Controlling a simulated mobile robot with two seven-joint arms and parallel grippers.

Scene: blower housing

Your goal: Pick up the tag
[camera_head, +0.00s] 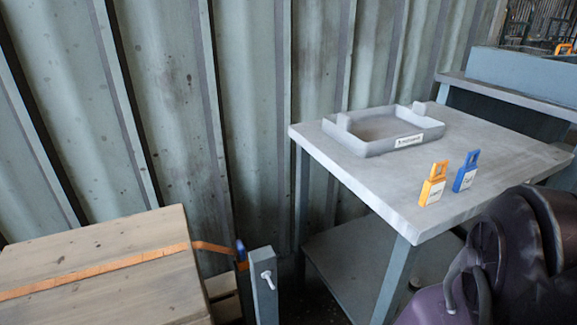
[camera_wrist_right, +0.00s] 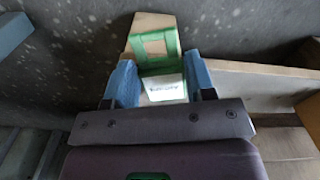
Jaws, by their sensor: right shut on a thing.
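In the wrist view my right gripper (camera_wrist_right: 163,84) has its two blue fingers shut on a green tag (camera_wrist_right: 159,69). The tag has a white label facing the camera, with print too small to read, and an open loop at its far end. In the head view a yellow tag (camera_head: 433,187) and a blue tag (camera_head: 466,174) stand upright on the grey table, each with a white label. My right arm shows at the lower right of the head view, but its gripper is out of that view. My left gripper is in neither view.
A grey tray (camera_head: 372,146) with a labelled front sits on the grey table (camera_head: 500,150). A wooden crate (camera_head: 90,255) with an orange strap stands at the lower left, beside a grey post (camera_head: 264,290). A corrugated wall (camera_head: 170,80) runs behind.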

